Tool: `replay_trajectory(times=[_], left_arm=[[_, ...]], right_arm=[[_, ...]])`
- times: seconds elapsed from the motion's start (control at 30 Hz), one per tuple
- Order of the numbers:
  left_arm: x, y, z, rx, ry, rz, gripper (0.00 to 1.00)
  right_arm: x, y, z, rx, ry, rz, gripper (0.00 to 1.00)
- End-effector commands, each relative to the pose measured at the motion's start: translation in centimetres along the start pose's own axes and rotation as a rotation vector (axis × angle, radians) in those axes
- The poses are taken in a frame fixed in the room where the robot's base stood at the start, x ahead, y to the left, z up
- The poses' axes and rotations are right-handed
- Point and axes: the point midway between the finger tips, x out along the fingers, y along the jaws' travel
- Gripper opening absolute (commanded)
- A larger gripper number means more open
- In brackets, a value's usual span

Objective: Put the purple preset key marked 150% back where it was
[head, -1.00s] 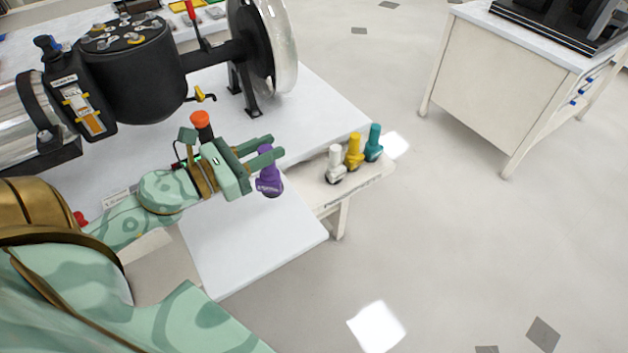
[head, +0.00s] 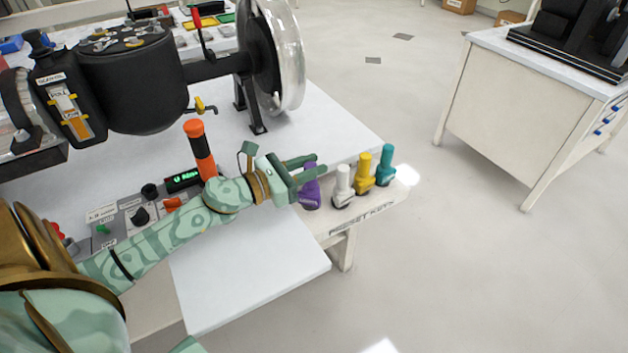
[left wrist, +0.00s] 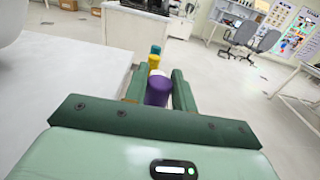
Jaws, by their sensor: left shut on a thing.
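The purple preset key (head: 310,196) is in my left gripper (head: 308,170), upright, at the left end of the preset key shelf (head: 372,207). In the left wrist view the purple key (left wrist: 158,91) sits between the two green fingers (left wrist: 157,88). The 150% mark cannot be read. A white key (head: 343,185), a yellow key (head: 364,172) and a teal key (head: 385,166) stand in a row to its right. I cannot tell whether the purple key's base touches the shelf. My right gripper is not in view.
A control panel (head: 135,215) with knobs and an orange-topped handle (head: 199,150) stand left of my gripper. A large wheel (head: 278,60) on a black machine is behind. A white board (head: 250,270) lies in front. Open floor is to the right.

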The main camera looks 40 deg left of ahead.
Motion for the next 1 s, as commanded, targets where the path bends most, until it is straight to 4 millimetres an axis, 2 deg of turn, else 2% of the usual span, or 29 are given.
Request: replay_trajectory(times=[0.1,0.23,0.27,0.3,0.47,0.63,0.67,0.7,0.73,1.0], left_arm=[[0.8,0.3,-1.7,-0.003,0.003,0.001,0.06],[0.7,0.2,-4.2,-0.005,0.006,0.0,0.06],[0.7,0.2,-4.3,-0.004,0.005,0.0,0.06],[0.7,0.2,-4.2,-0.003,0.003,0.001,0.02],[0.7,0.2,-3.8,0.0,0.0,0.0,0.03],[0.7,0.2,-4.3,-0.001,0.001,0.0,0.03],[0.7,0.2,-4.3,-0.001,0.002,0.0,0.32],[0.7,0.2,-4.2,-0.001,0.001,0.0,0.43],[0.7,0.2,-4.2,-0.001,0.001,0.0,0.48],[0.7,0.2,-4.0,0.0,0.0,0.0,0.48]], right_arm=[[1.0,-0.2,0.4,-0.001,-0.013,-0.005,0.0],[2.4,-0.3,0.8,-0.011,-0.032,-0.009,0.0],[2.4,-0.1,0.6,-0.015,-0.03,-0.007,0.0],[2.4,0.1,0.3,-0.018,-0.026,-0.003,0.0],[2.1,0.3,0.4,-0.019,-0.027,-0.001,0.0],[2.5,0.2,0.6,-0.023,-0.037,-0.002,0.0],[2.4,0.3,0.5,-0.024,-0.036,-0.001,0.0],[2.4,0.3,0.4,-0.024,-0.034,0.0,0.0],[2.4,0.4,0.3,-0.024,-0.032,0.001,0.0],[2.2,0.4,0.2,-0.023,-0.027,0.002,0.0]])
